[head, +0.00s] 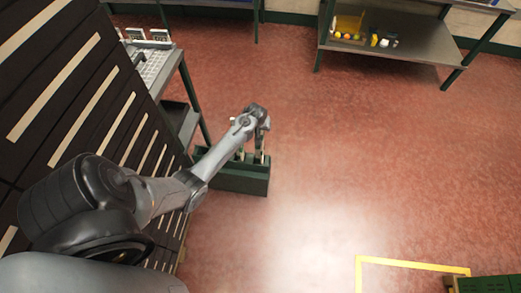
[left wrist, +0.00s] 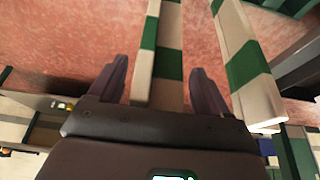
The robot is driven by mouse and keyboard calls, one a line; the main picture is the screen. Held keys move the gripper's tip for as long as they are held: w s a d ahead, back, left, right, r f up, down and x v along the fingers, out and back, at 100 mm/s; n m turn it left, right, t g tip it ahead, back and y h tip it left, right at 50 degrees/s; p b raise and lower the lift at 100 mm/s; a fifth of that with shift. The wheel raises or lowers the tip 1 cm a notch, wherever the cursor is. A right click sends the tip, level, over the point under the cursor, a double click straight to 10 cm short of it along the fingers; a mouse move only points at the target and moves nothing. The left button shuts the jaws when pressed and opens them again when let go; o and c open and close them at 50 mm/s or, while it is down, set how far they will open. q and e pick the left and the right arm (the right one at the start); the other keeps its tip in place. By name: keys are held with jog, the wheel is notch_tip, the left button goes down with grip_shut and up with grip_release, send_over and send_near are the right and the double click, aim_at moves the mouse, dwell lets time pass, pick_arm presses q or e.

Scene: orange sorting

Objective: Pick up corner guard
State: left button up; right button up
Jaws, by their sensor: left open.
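A corner guard with green and white bands (left wrist: 167,62) stands between the two spread fingers of my left gripper (left wrist: 162,82) in the left wrist view. The fingers show gaps on both sides of it, with the left finger closer. A second striped corner guard (left wrist: 242,55) lies to the right, outside the right finger. In the head view my left gripper (head: 262,122) is over a dark green bin (head: 242,182). Parts of the guards (head: 258,156) show small above the bin, partly hidden by my arm. My right gripper is in neither view.
A grey-topped table (head: 155,62) with keyboard-like items stands left of the bin. A shelf (head: 425,55) with small coloured items stands at the back right. A yellow floor marking (head: 410,264) is at the lower right. The red floor between is clear.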

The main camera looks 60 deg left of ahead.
pick_arm(q)
jog(key=shift+f, duration=0.2)
grip_shut()
dwell(0.4)
jog(key=shift+r, duration=0.1)
